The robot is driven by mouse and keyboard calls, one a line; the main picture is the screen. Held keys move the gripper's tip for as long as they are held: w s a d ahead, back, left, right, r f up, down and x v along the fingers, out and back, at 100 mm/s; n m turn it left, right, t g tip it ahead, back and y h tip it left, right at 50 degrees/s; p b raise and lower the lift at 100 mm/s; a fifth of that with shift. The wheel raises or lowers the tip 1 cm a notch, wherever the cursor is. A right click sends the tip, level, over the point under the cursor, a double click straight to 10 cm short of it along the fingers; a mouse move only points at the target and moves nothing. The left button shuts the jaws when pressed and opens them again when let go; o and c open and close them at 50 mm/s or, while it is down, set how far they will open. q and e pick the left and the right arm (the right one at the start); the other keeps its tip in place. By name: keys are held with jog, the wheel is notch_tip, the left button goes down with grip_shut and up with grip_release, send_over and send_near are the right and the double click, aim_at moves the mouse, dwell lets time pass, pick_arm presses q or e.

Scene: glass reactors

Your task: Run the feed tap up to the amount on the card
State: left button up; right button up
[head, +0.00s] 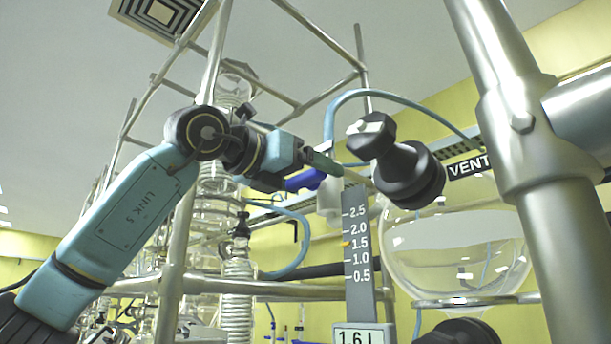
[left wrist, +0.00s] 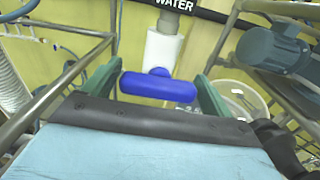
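The feed tap has a blue handle (head: 304,180) on a white body (head: 329,200). In the left wrist view the blue handle (left wrist: 158,88) lies crosswise below the white body (left wrist: 160,52), under a WATER label. My left gripper (left wrist: 157,74) is open, with one green finger on each side of the handle and narrow gaps. In the head view my left gripper (head: 318,167) is at the tap. The card (head: 360,336) reads 1.6 L, its lower part cut off. Above it, a grey scale (head: 358,285) runs from 0.5 to 2.5, with a small orange mark near 1.5. My right gripper is not seen.
A round glass vessel (head: 455,250) sits in a metal ring right of the scale, with a black fitting (head: 408,172) near its top left. A thick metal post (head: 545,200) stands at the right. Frame rails and a blue hose (head: 410,102) surround the tap.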

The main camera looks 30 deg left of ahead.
pick_arm(q)
jog(key=shift+o, duration=1.1)
jog(key=shift+s, duration=0.15)
jog(key=b+v, duration=0.4)
jog(key=v, duration=0.9)
jog(key=shift+a, duration=0.1)
